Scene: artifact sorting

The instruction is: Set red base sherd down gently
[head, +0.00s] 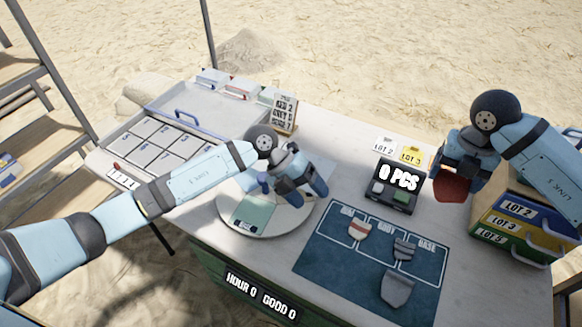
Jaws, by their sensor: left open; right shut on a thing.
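The red base sherd (452,187) is in my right gripper (457,172), held at the right side of the table, just right of the black scale. The gripper is shut on its upper part, and the lower part hangs free. I cannot tell whether the sherd touches anything beneath it. My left gripper (295,188) is open over the round white turntable (283,223), beside a pale green card (254,214).
A blue mat (325,262) with marked areas holds several sherds near the front. The black scale (392,187) reads 0 PCS. Lot drawers (515,222) stand at the right. A sectioned tray (157,142) is at the left. Bare table lies between mat and drawers.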

